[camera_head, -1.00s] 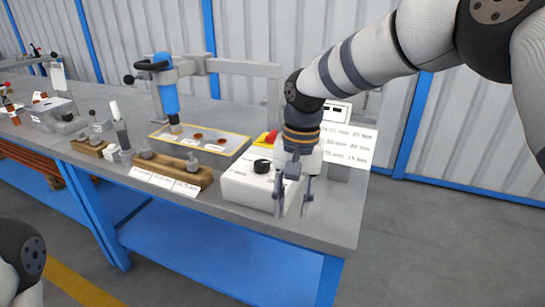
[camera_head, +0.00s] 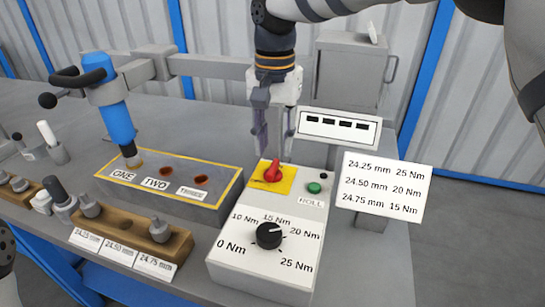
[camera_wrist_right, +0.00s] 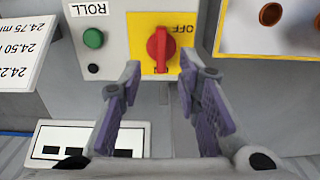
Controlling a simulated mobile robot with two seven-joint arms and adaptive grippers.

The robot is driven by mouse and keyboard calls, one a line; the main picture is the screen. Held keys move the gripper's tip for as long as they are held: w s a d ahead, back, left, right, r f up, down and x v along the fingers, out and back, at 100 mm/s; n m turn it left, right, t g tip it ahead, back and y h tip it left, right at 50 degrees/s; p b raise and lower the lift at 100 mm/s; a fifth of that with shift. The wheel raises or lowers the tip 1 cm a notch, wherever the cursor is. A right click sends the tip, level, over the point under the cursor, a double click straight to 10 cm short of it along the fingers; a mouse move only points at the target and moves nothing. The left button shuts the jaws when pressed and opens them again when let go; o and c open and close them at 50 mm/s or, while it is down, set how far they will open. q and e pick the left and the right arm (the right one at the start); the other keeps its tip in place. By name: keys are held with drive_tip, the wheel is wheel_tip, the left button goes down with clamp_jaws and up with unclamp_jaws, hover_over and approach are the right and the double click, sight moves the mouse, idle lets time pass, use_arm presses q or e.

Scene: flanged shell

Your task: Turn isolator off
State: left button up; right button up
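The isolator is a red rotary handle (camera_head: 273,171) on a yellow plate (camera_head: 285,183), on top of the grey and white control box (camera_head: 232,257). In the right wrist view, the handle (camera_wrist_right: 160,48) lies along the picture's vertical, and upside-down OFF lettering shows beside it on the yellow plate. My right gripper (camera_head: 272,152) is at the back end of the box, behind the handle. In the wrist view its two fingers (camera_wrist_right: 160,90) are apart with nothing between them; they are near the handle, and contact cannot be told. My left gripper is out of view.
The box also carries a green ROLL button (camera_head: 314,188) and a black torque dial (camera_head: 269,235). A display (camera_head: 339,130) stands behind, and a sign (camera_head: 384,187) stands at the right. A blue tool (camera_head: 117,122) on an arm and a yellow-edged tray (camera_head: 216,200) are at the left.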

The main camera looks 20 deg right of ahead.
sight(274, 165)
wheel_tip(274, 165, down, 6)
drive_tip(key=shift+w+r, duration=0.1)
drive_tip(key=shift+r, duration=0.05)
clamp_jaws()
